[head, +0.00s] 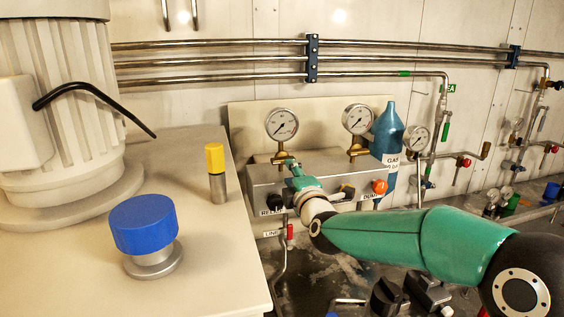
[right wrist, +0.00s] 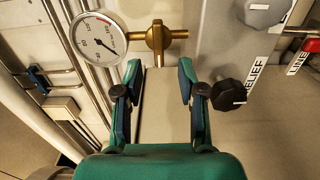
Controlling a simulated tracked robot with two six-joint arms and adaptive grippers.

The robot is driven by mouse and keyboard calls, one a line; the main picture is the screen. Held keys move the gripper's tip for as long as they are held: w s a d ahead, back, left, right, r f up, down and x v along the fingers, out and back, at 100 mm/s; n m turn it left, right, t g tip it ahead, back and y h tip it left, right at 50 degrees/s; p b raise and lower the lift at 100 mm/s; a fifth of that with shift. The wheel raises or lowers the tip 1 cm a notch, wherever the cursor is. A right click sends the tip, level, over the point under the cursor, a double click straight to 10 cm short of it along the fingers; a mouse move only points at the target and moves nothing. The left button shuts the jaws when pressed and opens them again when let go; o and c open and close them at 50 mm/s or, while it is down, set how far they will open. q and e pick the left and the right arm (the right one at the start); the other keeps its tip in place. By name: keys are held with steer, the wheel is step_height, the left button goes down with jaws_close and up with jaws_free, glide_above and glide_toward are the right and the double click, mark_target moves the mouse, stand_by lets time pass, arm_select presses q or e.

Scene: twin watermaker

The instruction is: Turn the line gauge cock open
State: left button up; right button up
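A brass cock (right wrist: 158,38) with a short bar to its right stands beside a round white gauge (right wrist: 98,38) in the right wrist view. In the head view this gauge (head: 281,125) is the left one on the grey panel box (head: 262,182), with its brass fitting (head: 281,158) beneath. I cannot read a label marking it as the line gauge cock. My right gripper (head: 293,168) is just in front of that fitting. In the right wrist view the gripper (right wrist: 158,68) has its fingers apart and empty, with the cock beyond the tips. My left gripper is not in view.
A black RELIEF knob (right wrist: 229,95) lies close beside the right finger. A red handle (head: 290,236) is near the LINE label. Another gauge (head: 359,118), an orange knob (head: 380,187) and a blue bottle (head: 389,128) stand to the right. A blue-capped post (head: 144,224) is at the left.

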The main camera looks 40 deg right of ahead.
mark_target(283, 160)
steer(key=p+x, duration=0.1)
steer(key=x, duration=0.6)
steer(key=shift+w, duration=0.1)
jaws_close()
steer(key=shift+a+f, duration=0.1)
